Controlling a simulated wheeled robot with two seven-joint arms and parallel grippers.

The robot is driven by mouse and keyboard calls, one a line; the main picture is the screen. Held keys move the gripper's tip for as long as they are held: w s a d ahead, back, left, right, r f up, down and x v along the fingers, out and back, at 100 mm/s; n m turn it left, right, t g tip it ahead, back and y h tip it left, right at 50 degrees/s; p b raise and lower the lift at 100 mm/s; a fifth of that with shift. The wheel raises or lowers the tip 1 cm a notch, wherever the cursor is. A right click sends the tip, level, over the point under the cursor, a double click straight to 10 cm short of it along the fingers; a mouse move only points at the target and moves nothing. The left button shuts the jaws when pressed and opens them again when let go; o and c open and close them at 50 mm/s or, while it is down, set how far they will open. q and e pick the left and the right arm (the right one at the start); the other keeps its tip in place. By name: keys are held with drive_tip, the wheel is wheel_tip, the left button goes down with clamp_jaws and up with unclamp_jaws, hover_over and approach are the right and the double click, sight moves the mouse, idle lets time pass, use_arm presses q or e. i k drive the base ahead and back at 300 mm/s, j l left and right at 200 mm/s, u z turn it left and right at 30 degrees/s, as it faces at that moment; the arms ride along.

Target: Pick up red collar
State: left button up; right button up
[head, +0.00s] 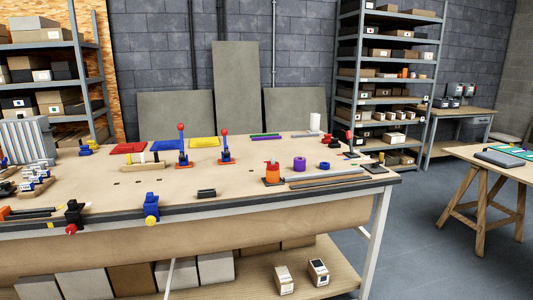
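A red ring-like piece (272,165), which looks like the red collar, sits at the top of an orange cylindrical piece (272,178) near the right front of the workbench. It is small in the head view, so I cannot tell whether it is around the orange piece or resting on it. A purple collar (299,164) and a smaller blue collar (323,166) lie to its right, apart from it. Neither of my grippers shows in the head view.
The wooden workbench (230,182) is clear around a small black block (206,193). Two red-knobbed toggle clamps (182,160) (225,158) stand behind. Long strips (325,179) lie to the right. Clamps (151,206) (73,215) hang at the front edge. Shelving (345,85) stands behind.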

sight(275, 168)
drive_tip(key=i+u, duration=0.3)
drive_tip(key=i, duration=2.4)
